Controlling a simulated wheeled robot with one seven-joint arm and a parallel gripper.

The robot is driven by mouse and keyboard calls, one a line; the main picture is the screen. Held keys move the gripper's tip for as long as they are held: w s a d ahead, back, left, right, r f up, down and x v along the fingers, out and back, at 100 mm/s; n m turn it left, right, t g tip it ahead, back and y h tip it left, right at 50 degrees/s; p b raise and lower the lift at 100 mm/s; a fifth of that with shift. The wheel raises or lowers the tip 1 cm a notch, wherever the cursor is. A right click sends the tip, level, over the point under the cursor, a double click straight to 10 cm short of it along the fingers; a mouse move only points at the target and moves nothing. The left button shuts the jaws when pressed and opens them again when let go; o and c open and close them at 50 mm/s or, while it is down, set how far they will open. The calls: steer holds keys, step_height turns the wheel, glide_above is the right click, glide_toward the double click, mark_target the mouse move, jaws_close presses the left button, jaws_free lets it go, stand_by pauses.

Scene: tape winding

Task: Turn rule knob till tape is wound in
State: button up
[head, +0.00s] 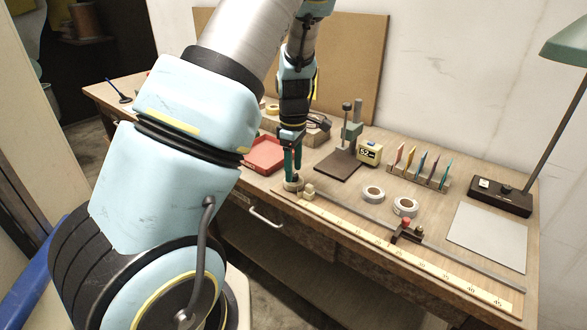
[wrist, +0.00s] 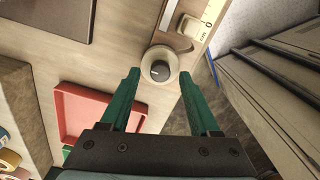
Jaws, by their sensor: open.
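The rule knob (wrist: 160,68) is a dark round cap on a pale round base, near the bench's front edge. In the head view it (head: 294,184) sits at the left end of the rule, partly hidden by my fingers. The numbered yellowish tape (head: 420,262) lies stretched out along the front edge to the right; its near end shows in the wrist view (wrist: 208,14). My gripper (wrist: 158,74) points down with its two green fingers apart, one on each side of the knob. I see gaps between fingers and knob, and cannot tell the exact height.
A red tray (head: 265,155) lies left of the knob. Two white tape rolls (head: 373,194), a dark stand (head: 340,165), a colored rack (head: 420,170) and a grey sheet (head: 487,238) are farther back or right.

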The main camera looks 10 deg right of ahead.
steer(key=shift+f, duration=0.6)
jaws_close()
